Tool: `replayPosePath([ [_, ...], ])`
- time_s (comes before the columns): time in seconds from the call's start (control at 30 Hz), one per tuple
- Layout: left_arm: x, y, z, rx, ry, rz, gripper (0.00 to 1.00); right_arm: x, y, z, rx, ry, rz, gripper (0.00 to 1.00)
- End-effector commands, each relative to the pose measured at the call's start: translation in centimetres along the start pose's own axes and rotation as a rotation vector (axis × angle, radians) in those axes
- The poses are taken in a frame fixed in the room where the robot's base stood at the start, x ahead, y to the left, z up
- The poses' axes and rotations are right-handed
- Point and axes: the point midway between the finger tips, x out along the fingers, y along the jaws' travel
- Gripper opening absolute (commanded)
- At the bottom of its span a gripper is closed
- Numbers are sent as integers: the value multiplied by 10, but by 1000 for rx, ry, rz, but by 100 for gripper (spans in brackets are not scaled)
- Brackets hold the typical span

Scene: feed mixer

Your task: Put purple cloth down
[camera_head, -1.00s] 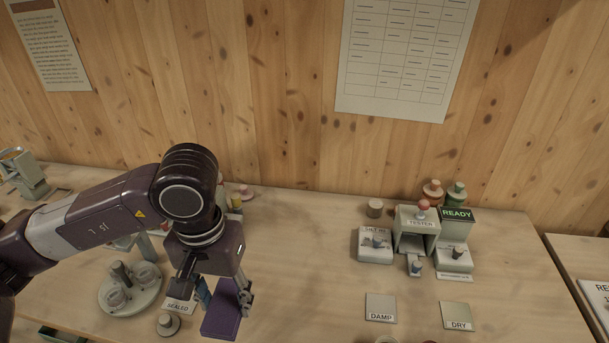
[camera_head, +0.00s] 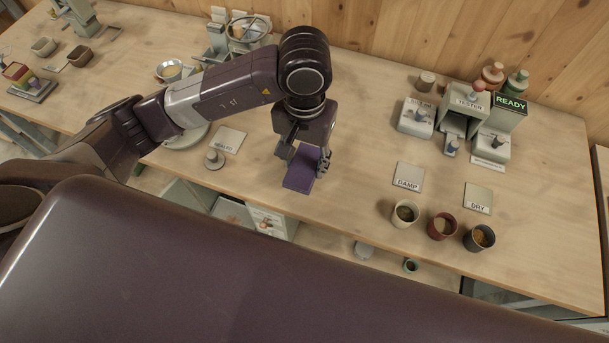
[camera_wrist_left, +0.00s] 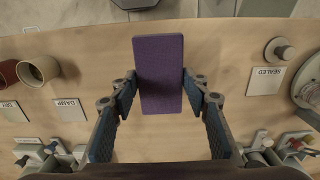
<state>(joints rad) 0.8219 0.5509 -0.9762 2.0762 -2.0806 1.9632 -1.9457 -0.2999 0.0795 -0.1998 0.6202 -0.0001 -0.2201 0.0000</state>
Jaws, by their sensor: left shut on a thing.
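The purple cloth (camera_head: 300,171) is a flat, folded-looking rectangle over the front middle of the table. In the left wrist view the purple cloth (camera_wrist_left: 160,74) stands lengthwise between the blue-padded fingers. My left gripper (camera_head: 304,160) is shut on it, with a finger at each long side; the left wrist view shows the same gripper (camera_wrist_left: 161,90). The cloth is at or just above the tabletop; I cannot tell if it touches. My right gripper is in neither view.
The table (camera_head: 350,222) is bare around the cloth. A SEALED card (camera_head: 229,141) and a small weight-like piece (camera_head: 214,158) lie to the left. DAMP (camera_head: 408,178) and DRY (camera_head: 478,198) cards and three cups (camera_head: 442,226) are to the right, with a tester (camera_head: 466,105) behind.

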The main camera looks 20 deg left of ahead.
Motion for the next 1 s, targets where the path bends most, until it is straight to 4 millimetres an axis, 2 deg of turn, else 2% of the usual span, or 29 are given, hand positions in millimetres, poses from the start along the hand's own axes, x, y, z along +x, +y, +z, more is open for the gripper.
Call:
replayPosePath([
  [0.03, 10, 0, 2, -2, -7, 0, 15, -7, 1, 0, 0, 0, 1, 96],
  [0.13, 29, 0, 2, -1, -5, -1, 15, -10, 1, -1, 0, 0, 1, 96],
  [0.37, 51, 0, 0, 0, -2, 1, 15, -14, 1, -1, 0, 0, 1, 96],
  [0.57, 78, 0, 0, -1, -2, 1, 15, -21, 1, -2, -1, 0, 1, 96],
  [1.0, 87, 0, -1, 1, 2, 0, 15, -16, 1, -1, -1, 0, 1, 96],
])
